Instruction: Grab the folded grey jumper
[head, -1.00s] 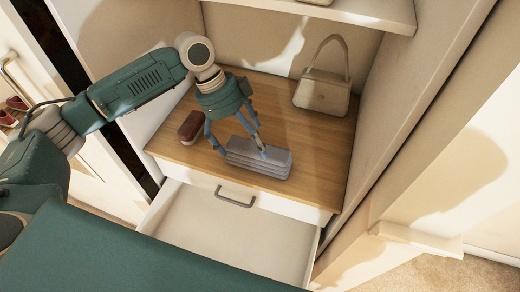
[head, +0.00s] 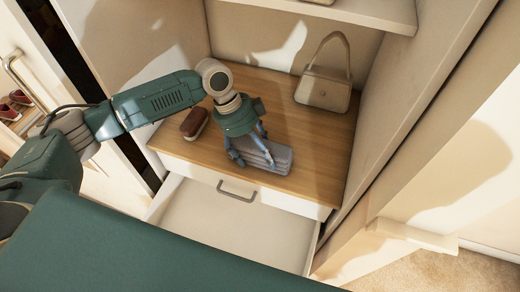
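The folded grey jumper (head: 281,157) lies flat as a layered stack on the wooden top of the drawer unit (head: 315,130) in the head view. My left gripper (head: 254,160) is over the left part of the jumper, pointing down. Its blue fingers are spread, one at the jumper's left end and one across its front. Whether the fingertips touch the cloth cannot be told. The gripper and fingers hide part of the jumper. My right gripper is not in view.
A beige handbag (head: 324,88) stands at the back right. An open, empty-looking drawer (head: 235,228) juts out below the top. Cabinet walls flank both sides, with a shelf (head: 340,12) above.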

